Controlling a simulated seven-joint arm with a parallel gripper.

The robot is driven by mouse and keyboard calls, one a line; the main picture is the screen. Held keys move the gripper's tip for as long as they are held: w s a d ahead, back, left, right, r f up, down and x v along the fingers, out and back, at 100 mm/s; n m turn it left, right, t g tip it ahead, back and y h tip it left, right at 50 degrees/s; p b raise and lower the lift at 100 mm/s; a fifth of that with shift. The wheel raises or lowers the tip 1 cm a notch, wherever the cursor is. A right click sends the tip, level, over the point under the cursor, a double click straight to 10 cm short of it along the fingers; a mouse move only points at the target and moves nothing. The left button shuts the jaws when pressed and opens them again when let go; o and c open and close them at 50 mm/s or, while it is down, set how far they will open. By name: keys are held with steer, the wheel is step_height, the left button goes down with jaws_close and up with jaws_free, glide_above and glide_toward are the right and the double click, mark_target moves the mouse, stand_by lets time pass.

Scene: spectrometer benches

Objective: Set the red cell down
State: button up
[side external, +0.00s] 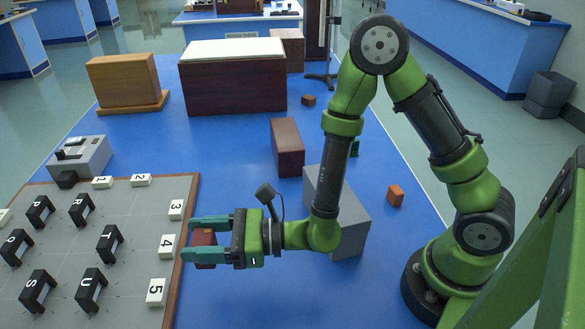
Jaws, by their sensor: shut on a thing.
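My gripper (190,239) points left with its two green fingers shut on the red cell (206,238), a small brownish-red block. The fingers hide part of it. The cell is beside the right edge of the grey board (133,226), near the white tile marked 4 (167,246). I cannot tell how high it is above the surface. The board carries several black holders, among them those marked U (91,290), S (38,291) and R (81,210).
A grey box (352,225) stands under my forearm, with a dark red block (288,148) behind it. Small orange (395,196), brown (309,100) and green (354,148) cubes lie on the blue bench. A grey instrument (82,156) stands at the board's back edge.

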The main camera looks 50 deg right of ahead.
steer(key=w+d+m+t+h, duration=0.2)
steer(key=w+d+m+h, duration=0.4)
steer(key=d+h, duration=0.5)
steer(key=w+d+m+t+h, duration=0.1)
steer(key=w+d+m+h, duration=0.65)
steer(key=d, duration=0.55)
steer(key=shift+n+h, duration=0.25)
steer(key=f, duration=0.9)
steer(key=shift+s+a, duration=0.1)
steer(key=shift+s, duration=0.3)
steer(key=o, duration=1.1)
steer(key=shift+f, duration=0.1)
steer(key=shift+o, duration=0.2)
